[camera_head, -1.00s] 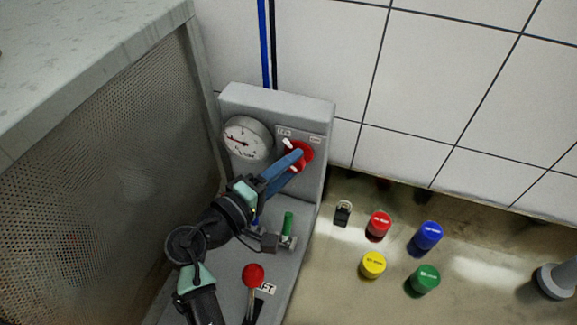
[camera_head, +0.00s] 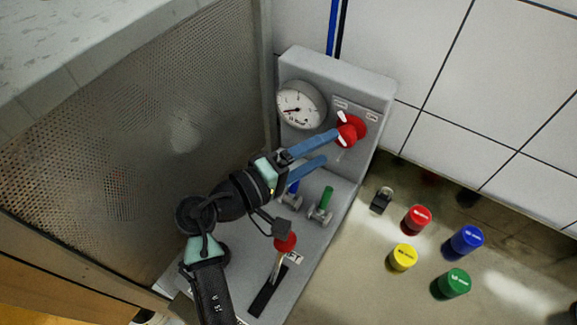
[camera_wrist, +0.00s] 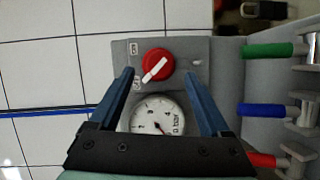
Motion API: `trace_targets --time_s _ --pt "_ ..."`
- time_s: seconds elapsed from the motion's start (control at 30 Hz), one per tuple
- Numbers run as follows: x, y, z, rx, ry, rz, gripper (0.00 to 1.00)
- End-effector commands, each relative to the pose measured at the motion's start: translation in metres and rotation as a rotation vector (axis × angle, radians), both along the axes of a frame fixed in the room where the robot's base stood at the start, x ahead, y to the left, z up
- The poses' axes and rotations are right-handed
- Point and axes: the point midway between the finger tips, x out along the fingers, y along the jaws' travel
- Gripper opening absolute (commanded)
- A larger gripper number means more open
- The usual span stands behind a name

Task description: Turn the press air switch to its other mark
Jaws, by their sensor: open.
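The press air switch is a red round knob (camera_head: 351,130) with a white pointer bar, on the upright face of the grey press panel (camera_head: 335,63). It shows in the wrist view (camera_wrist: 157,60) too. Two small labels sit above it in the head view; I cannot read them. The pointer slants toward the left label (camera_head: 340,104). My gripper (camera_head: 329,148) is open and empty, its two blue fingers pointing at the knob. They appear short of it, though the upper fingertip overlaps its edge in the head view. In the wrist view the knob lies between the fingertips (camera_wrist: 157,72).
A pressure gauge (camera_head: 301,105) sits left of the knob. Below are a blue-handled valve (camera_head: 293,187), a green-handled valve (camera_head: 326,198) and a red-knobbed lever (camera_head: 285,242). A padlock (camera_head: 382,201) and several coloured caps lie to the right. A mesh-sided cabinet (camera_head: 150,130) stands left.

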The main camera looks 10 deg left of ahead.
Motion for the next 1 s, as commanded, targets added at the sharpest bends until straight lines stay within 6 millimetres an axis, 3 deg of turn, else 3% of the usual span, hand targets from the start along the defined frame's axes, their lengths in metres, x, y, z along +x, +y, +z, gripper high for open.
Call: trace_targets --time_s 0.2,0.4,1.0 --pt "-0.037 0.033 0.002 0.000 0.001 0.005 0.81" --pt "-0.057 0.049 0.005 0.000 0.001 0.002 0.81" --pt "-0.062 0.053 0.007 -0.001 0.002 0.000 0.81"
